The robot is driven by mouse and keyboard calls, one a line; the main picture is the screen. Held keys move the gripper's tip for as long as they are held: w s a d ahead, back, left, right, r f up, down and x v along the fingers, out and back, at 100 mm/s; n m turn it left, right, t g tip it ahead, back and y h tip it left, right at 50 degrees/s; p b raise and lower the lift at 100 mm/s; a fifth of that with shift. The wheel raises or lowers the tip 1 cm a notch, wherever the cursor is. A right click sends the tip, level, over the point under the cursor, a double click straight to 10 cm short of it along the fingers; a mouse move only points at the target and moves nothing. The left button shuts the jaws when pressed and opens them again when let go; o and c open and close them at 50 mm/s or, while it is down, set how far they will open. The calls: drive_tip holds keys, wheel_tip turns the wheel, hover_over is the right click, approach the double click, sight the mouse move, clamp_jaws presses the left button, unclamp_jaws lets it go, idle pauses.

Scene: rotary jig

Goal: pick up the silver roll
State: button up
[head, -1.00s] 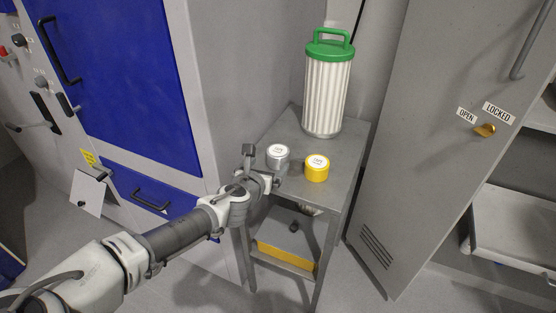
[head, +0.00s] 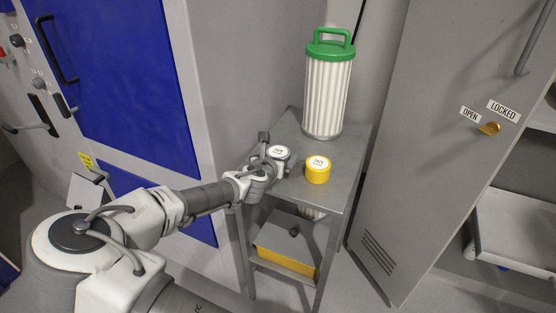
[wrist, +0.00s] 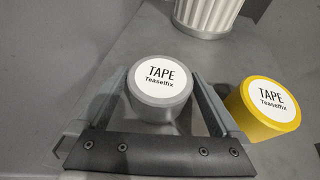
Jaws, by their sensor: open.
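The silver roll (head: 280,153) stands upright on the small grey table, near its left edge, with a white "TAPE" label on top. In the wrist view the silver roll (wrist: 160,90) sits between the two fingers of my gripper (wrist: 160,80), with a finger on either side. My gripper (head: 270,150) is open around it, and a small gap shows at the fingers. Whether either finger touches it is hard to tell. In the head view my gripper partly hides the roll's left side.
A yellow tape roll (head: 318,170) stands just right of the silver roll, close to my right finger. A white pleated filter with a green lid (head: 328,85) stands at the back of the table (head: 336,190). A grey locker door (head: 420,150) is to the right, blue cabinet panels (head: 125,80) to the left.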

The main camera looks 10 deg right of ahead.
drive_tip(key=shift+c, duration=0.2)
drive_tip(key=c, duration=1.3)
drive_tip(key=shift+r, duration=0.1)
